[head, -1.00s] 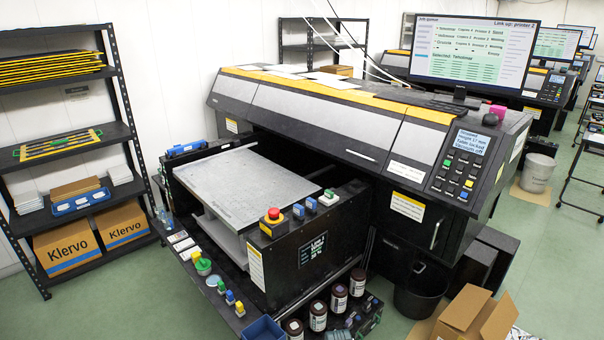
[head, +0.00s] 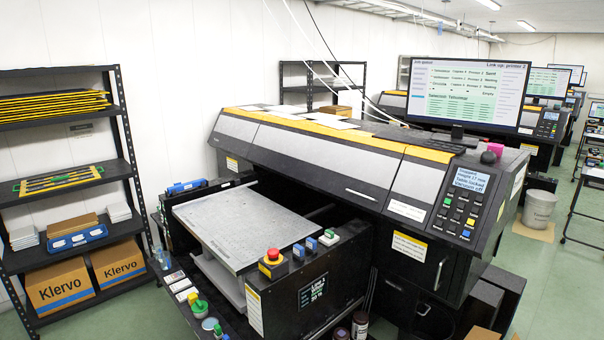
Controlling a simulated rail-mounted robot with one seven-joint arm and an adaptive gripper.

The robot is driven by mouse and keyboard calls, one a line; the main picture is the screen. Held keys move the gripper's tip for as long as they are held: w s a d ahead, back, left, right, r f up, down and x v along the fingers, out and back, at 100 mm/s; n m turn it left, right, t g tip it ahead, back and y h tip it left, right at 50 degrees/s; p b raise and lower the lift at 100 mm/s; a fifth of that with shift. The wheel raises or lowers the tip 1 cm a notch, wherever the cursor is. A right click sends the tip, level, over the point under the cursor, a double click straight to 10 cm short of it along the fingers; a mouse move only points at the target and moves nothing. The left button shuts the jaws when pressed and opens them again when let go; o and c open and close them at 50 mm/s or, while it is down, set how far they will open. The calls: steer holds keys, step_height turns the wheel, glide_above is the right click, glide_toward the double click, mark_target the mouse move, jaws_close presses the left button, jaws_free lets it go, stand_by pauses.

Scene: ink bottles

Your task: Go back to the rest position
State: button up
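My gripper and arm are not in the head view. A large flatbed printer (head: 310,152) with a yellow-edged top stands in the middle. Its grey bed (head: 245,220) is bare and sits out in front of it. Dark ink bottles with pale labels (head: 360,325) show only partly at the bottom edge, below the printer's front right; the rest of them is cut off.
A black shelf rack (head: 118,150) with boxes and yellow frames stands at the left. A red stop button (head: 272,254) is on the printer's front corner. A monitor (head: 464,92) stands on the printer. A grey bin (head: 538,208) and open green floor lie to the right.

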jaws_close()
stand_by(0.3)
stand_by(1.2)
